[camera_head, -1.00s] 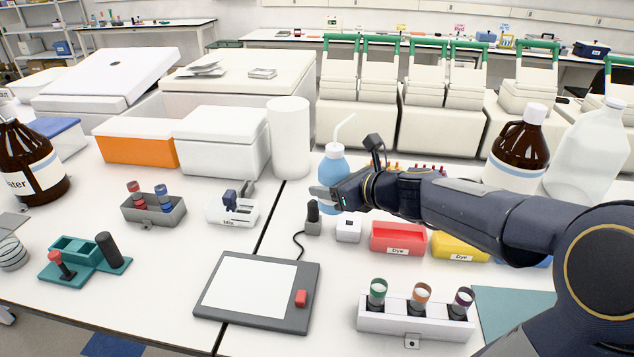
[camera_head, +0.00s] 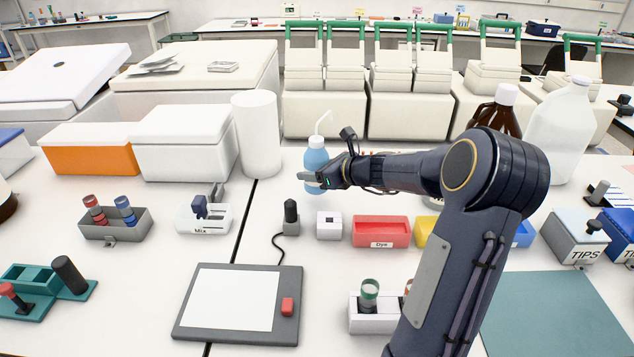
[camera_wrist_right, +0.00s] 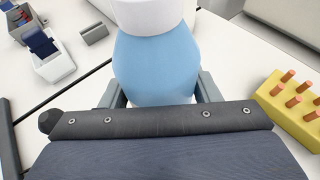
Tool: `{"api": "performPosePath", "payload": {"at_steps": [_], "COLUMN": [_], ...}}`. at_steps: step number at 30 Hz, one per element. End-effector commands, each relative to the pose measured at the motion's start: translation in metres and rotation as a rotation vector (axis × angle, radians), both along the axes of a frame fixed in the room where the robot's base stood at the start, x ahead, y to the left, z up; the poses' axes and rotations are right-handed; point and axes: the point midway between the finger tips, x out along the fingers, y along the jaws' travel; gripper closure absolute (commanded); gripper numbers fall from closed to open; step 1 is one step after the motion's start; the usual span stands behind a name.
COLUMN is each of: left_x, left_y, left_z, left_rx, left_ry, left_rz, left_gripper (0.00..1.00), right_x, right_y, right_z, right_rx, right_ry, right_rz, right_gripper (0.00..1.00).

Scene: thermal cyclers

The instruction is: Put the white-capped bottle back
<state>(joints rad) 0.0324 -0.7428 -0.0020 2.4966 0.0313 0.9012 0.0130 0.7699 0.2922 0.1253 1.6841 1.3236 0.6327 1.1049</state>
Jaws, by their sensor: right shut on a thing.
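The white-capped bottle is a blue squeeze bottle (camera_head: 316,158) with a white cap and a bent white spout, upright at the middle of the bench in the head view. My right gripper (camera_head: 312,178) is shut around its lower body. In the right wrist view the blue body (camera_wrist_right: 155,65) sits between the two grey fingers of the gripper (camera_wrist_right: 162,92), below the white cap (camera_wrist_right: 150,14). Whether its base touches the bench is unclear. My left gripper is out of view.
A white cylinder (camera_head: 257,135) stands left of the bottle. A black-topped post (camera_head: 291,220), a small white block (camera_head: 329,226) and a red Dye bin (camera_head: 381,232) are in front. A yellow tube rack (camera_wrist_right: 292,100) is close on the right. Thermal cyclers (camera_head: 324,113) stand behind.

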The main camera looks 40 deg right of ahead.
Motion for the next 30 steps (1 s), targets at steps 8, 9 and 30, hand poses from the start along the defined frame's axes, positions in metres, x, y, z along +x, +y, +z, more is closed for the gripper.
{"api": "performPosePath", "payload": {"at_steps": [8,9,30], "left_x": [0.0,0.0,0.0], "left_y": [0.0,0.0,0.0], "left_z": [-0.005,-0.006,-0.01], "left_rx": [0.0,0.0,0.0], "left_ry": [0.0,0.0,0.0], "left_rz": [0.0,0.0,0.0], "left_gripper": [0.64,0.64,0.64], "right_x": [0.007,0.007,0.006], "right_y": [-0.01,-0.01,-0.01], "right_z": [-0.028,-0.034,-0.047], "right_rx": [0.002,0.002,-0.001], "right_ry": [0.0,0.0,-0.001], "right_rz": [0.0,0.0,0.0], "right_gripper": [0.55,0.55,0.22]}}
